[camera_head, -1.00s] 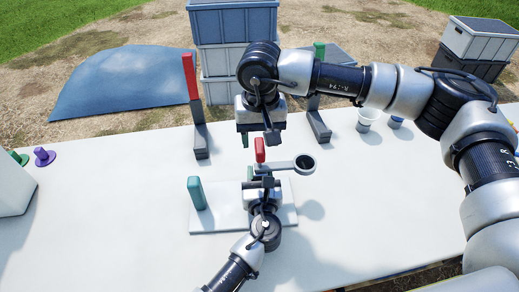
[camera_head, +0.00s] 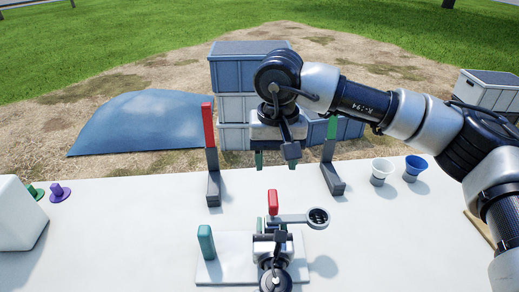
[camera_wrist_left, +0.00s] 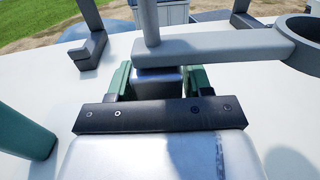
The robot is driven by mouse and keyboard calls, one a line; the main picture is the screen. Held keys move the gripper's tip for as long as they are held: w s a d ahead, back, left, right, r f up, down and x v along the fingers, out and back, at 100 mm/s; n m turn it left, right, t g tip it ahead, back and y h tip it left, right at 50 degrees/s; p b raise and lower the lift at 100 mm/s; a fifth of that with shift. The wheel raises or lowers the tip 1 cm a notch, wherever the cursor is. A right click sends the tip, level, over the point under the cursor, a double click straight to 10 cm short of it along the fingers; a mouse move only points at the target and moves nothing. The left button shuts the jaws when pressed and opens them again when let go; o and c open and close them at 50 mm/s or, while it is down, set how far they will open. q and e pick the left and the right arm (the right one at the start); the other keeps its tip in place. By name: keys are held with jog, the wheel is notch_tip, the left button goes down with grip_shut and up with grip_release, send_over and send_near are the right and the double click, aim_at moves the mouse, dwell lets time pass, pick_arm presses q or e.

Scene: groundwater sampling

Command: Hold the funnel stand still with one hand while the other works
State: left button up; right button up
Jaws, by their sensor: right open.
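The funnel stand has a white base plate (camera_head: 210,272), a grey side arm (camera_head: 292,217) ending in a ring (camera_head: 318,218), and a red upright piece (camera_head: 272,203). A teal upright piece (camera_head: 206,243) stands at the plate's left. My left gripper (camera_head: 270,238) is at the stand. In the left wrist view, its green fingers (camera_wrist_left: 158,78) sit on both sides of a grey block below the side arm, with no clear gap. My right gripper (camera_head: 275,160) is open and empty, above and beyond the red piece, apart from it.
A grey holder with a red upright (camera_head: 208,125) and one with a green upright (camera_head: 332,127) stand at the back. White (camera_head: 382,167) and blue (camera_head: 415,163) cups are right. Green and purple (camera_head: 60,192) pieces and a white box (camera_head: 18,215) are left. The table's right front is clear.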

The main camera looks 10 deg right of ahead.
pick_arm(q)
jog(key=shift+o, duration=1.4)
jog(key=shift+s, duration=0.1)
